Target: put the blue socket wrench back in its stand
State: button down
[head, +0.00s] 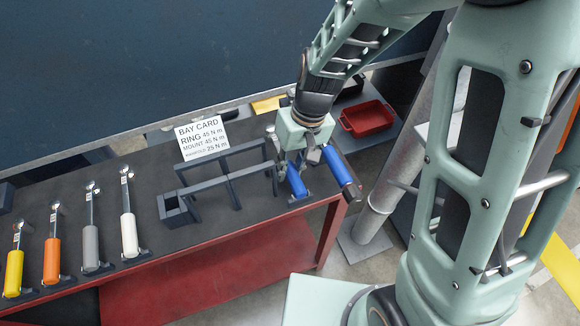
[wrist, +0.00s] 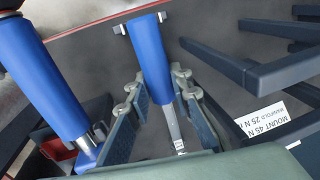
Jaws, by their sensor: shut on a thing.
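The blue socket wrench (head: 297,184) is at the right end of the dark bench top, with its handle end towards the front edge. In the wrist view its blue handle (wrist: 147,50) runs between my fingers, and its metal shaft (wrist: 174,130) points back under the wrist. My gripper (head: 296,168) is shut on the handle from above; its fingers also show in the wrist view (wrist: 158,84). The handle's end lies between the prongs of a small stand bracket (wrist: 119,29). I cannot tell whether it rests fully on the bracket.
A second, larger blue cylinder (head: 338,168) with a dark end is close on the right. A dark frame (head: 234,185) stands close on the left. Yellow, orange, grey and white wrenches (head: 129,236) lie further left. A red tray (head: 367,118) and bay card (head: 202,137) are behind.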

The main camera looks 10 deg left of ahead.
dwell(0.4)
jog(key=c, duration=1.7)
grip_release()
jog(key=shift+o, duration=0.6)
jog(key=shift+f, duration=0.1)
jog(key=shift+o, duration=1.3)
jog(key=shift+w+d+r+p, duration=0.15)
jog(key=shift+r+p, duration=0.35)
jog(key=shift+r, duration=0.3)
jog(key=shift+d+r+p, duration=0.15)
jog(key=shift+r+p, duration=0.35)
jog(key=shift+r, duration=0.3)
jog(key=shift+r, duration=0.25)
